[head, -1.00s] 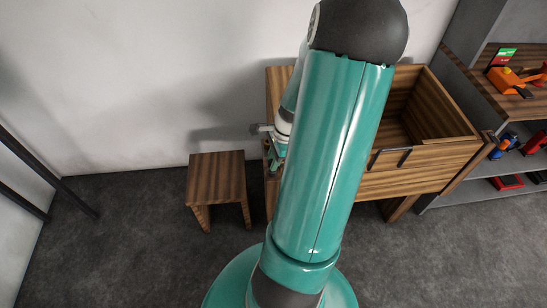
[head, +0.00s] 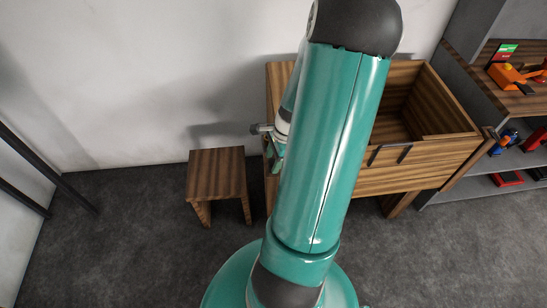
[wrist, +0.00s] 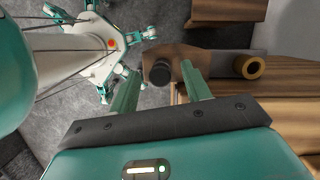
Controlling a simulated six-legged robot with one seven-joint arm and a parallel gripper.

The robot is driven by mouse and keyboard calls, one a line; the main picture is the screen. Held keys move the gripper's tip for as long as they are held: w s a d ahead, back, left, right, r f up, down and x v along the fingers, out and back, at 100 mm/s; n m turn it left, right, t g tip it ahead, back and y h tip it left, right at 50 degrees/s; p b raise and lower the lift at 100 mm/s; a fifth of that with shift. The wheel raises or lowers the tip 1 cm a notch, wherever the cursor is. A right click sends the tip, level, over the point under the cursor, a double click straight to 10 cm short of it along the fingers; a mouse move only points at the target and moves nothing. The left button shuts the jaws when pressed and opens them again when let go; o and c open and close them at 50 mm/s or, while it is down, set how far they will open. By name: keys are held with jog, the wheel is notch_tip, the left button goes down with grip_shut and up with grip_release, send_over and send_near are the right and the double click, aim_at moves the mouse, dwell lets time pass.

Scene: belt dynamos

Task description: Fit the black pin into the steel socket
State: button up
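In the wrist view, my gripper (wrist: 160,72) is open, its two teal fingers standing apart. A short black cylinder, seemingly the black pin (wrist: 159,74), shows between the fingertips, with a gap on each side. It appears against a brown and grey plate (wrist: 196,57); I cannot tell whether it sits in it. A brass-coloured ring (wrist: 249,67) is on the right of that plate. I cannot make out a steel socket for certain. In the head view, my arm hides most of my gripper and the pin.
A wooden cabinet with an open-topped drawer (head: 450,142) stands behind my arm. A small wooden stool (head: 217,174) is left of it. Shelves (head: 510,100) with coloured items, including an orange tool (head: 507,75), stand at the right. The floor at the left is mostly clear.

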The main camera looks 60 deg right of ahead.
jog(key=shift+r, duration=0.15)
jog(key=v, duration=1.3)
jog(key=shift+r, duration=0.3)
jog(key=w+a+r+n+h, duration=0.1)
jog(key=w+a+r+n, duration=0.4)
jog(key=a, duration=0.3)
jog(key=w+a+r+n+h, duration=0.2)
jog(key=w+a+r+n, duration=0.15)
jog(key=a+n, duration=0.3)
jog(key=s+a+r+n+t, duration=0.1)
jog(key=s+a+r+n, duration=0.1)
jog(key=a+r+n, duration=0.2)
jog(key=s+a+r+n+t, duration=0.2)
jog(key=a+r+n, duration=0.2)
jog(key=a+n, duration=0.6)
jog(key=a, duration=0.5)
jog(key=shift+t+y, duration=0.3)
